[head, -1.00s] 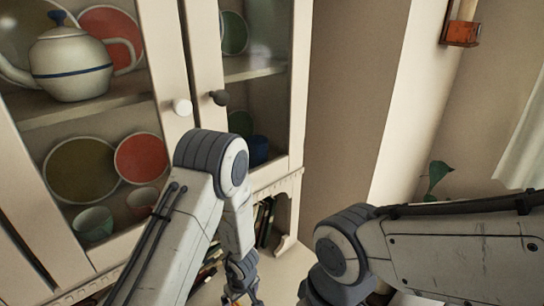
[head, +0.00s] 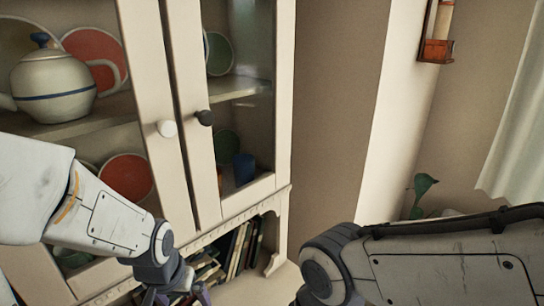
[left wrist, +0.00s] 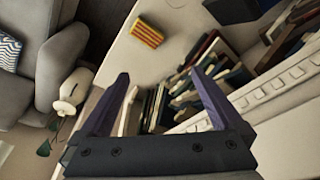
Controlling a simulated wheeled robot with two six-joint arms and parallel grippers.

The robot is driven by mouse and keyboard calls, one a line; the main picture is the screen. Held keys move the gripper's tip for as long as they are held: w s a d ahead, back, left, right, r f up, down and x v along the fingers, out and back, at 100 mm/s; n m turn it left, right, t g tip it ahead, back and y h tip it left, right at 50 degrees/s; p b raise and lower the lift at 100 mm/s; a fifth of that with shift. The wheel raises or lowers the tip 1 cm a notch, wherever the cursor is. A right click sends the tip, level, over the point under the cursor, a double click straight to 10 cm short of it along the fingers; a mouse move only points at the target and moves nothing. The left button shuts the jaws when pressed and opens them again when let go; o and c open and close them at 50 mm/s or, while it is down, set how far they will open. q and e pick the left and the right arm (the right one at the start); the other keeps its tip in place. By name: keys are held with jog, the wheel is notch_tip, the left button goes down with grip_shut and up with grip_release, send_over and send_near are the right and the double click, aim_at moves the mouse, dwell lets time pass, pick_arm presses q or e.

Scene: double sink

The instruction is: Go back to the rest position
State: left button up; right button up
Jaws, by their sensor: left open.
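My left arm comes in from the left edge of the head view and points down to the right in front of the cabinet (head: 185,120). Its gripper (head: 178,298) is only partly in view at the bottom edge. In the left wrist view my left gripper (left wrist: 158,76) has its two purple fingers spread wide, with nothing between them. Behind the fingers stand books. My right arm crosses the lower right of the head view, bent at a joint; its gripper is out of frame.
A teapot (head: 55,82) sits inside. Books (head: 240,248) fill the low open shelf. The left wrist view shows a striped block (left wrist: 147,33), a grey sofa (left wrist: 78,50) and a white vase (left wrist: 73,90).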

pick_arm(q)
jog(key=s+d+f+m+g+h+b, duration=0.1)
jog(key=s+d+f+m+b, duration=0.3)
jog(key=s+d, duration=0.9)
jog(key=m+g+b, duration=0.1)
jog(key=m+b, duration=0.2)
jog(key=b, duration=0.2)
jog(key=shift+s+f+g, duration=0.15)
jog(key=shift+f+g, duration=0.05)
jog(key=shift+g, duration=0.1)
pick_arm(e)
notch_tip(320, 180, down, 10)
pick_arm(q)
jog(key=shift+d, duration=0.1)
